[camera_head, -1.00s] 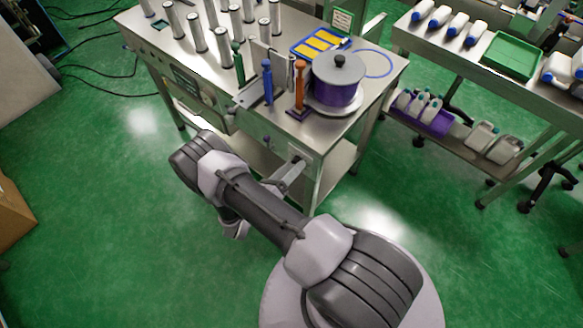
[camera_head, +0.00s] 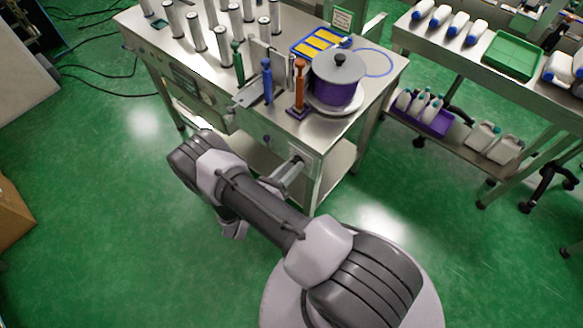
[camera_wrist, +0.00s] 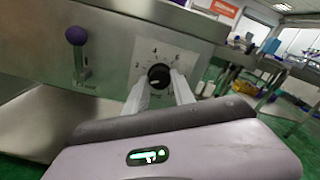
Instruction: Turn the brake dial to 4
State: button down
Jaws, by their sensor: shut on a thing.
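The brake dial (camera_wrist: 159,76) is a dark round knob on a pale plate (camera_wrist: 148,54) with numbers around it, on the front panel of the machine table. A 4 shows near the top of the plate in the wrist view. My gripper (camera_wrist: 161,84) is shut on the dial, with one pale finger at each side of it. The fingers and dial hide the lower part of the scale, and I cannot tell where the dial points. In the head view, my gripper (camera_head: 295,164) reaches the right end of the table front.
A lever with a purple ball (camera_wrist: 76,35) stands left of the dial plate. The steel table (camera_head: 372,62) carries rollers, coloured posts and a purple spool (camera_head: 334,88). A second bench with bottles and a green tray (camera_head: 512,55) stands at the right. Green floor is clear around my base.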

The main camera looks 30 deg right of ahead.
jog(key=m+b, duration=0.1)
jog(key=m, duration=1.2)
jog(key=shift+m+b, duration=0.3)
jog(key=shift+m, duration=2.2)
jog(key=c, duration=1.1)
grip_release()
jog(key=shift+o, duration=0.2)
